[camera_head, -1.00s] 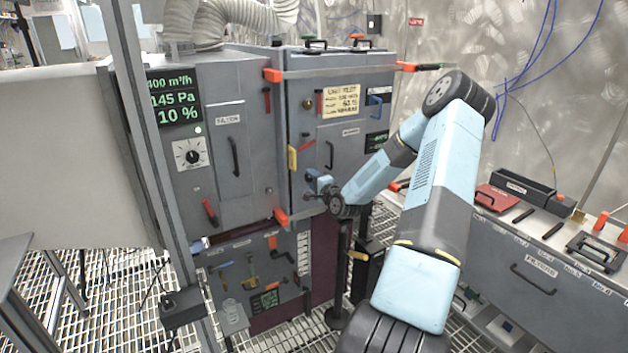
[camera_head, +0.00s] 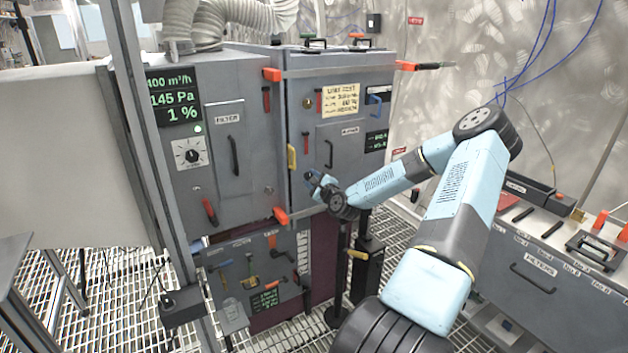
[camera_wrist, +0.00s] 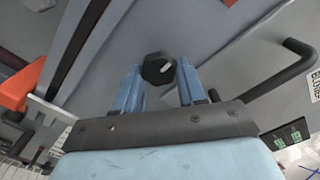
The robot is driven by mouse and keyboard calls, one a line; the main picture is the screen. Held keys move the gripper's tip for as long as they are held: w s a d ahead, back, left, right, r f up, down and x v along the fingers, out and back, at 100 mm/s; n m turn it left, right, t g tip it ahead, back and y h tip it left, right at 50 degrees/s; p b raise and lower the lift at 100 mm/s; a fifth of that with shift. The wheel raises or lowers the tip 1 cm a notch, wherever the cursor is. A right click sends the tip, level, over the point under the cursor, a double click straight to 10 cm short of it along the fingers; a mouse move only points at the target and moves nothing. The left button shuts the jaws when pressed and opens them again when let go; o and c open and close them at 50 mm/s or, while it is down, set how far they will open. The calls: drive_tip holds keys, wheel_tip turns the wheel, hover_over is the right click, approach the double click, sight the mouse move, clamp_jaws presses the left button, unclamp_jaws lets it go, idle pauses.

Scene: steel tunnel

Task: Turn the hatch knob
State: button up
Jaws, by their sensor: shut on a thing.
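The hatch knob (camera_wrist: 153,69) is black and many-sided, with a pale mark on its face. It sits between the two blue fingers of my gripper (camera_wrist: 159,73) in the wrist view. My gripper is shut on it. In the head view my gripper (camera_head: 313,181) is at the lower left of the right-hand grey cabinet door (camera_head: 348,185), and the knob cannot be made out there. The pale mark runs at a slant in the wrist view.
A black door handle (camera_wrist: 290,65) stands right of my gripper in the wrist view. The left cabinet carries a screen (camera_head: 172,98) reading 1 % and a dial (camera_head: 190,153). A grey bench (camera_head: 545,270) with tools stands at the right. Grated floor lies below.

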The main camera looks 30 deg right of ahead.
drive_tip(key=shift+s+f, duration=0.1)
drive_tip(key=shift+f, duration=0.2)
drive_tip(key=o, duration=0.8)
drive_tip(key=shift+c, duration=0.2)
drive_tip(key=shift+r, duration=0.1)
drive_tip(key=s, duration=1.3)
drive_tip(key=shift+s+d, duration=0.25)
drive_tip(key=shift+s, duration=0.05)
